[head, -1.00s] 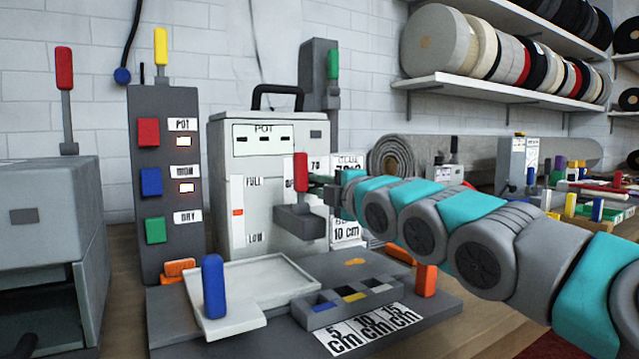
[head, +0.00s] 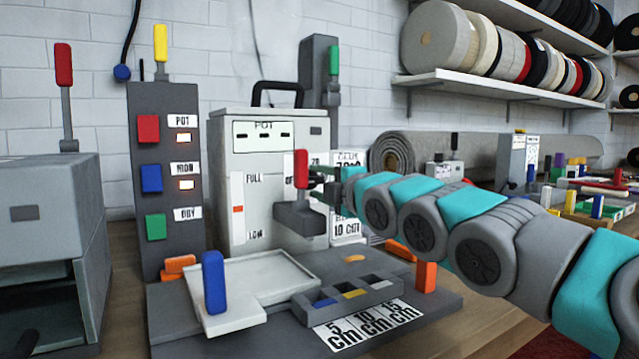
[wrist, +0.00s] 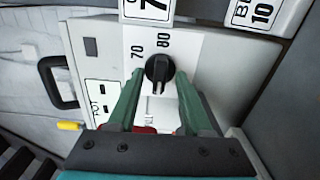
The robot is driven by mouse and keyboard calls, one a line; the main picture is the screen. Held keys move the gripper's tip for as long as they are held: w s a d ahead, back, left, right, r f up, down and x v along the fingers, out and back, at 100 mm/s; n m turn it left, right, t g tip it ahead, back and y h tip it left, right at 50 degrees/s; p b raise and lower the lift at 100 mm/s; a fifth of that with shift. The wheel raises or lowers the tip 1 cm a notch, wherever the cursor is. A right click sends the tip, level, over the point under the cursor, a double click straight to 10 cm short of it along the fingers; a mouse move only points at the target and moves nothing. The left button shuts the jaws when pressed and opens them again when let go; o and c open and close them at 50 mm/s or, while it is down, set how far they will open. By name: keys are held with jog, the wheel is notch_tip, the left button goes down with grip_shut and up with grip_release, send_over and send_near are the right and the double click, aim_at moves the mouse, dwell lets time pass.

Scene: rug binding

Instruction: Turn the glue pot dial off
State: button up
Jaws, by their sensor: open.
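The glue pot (head: 270,150) is a pale box with a black top handle and a "POT" panel. Its black dial (wrist: 159,69) shows in the wrist view, on a white plate marked 70 and 80. My gripper (wrist: 155,98) has two green fingers, apart, with the dial between and just beyond their tips; I cannot tell whether they touch it. In the head view my gripper (head: 318,180) reaches the pot's right side from the right, and the dial is hidden there.
A red-handled lever (head: 301,170) on a grey block stands just left of my gripper. A control panel (head: 165,190) with red, blue and green buttons stands left of the pot. A white tray (head: 235,310) with a blue handle lies in front.

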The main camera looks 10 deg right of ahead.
jog(key=b+v, duration=0.1)
jog(key=v, duration=0.7)
dwell(0.4)
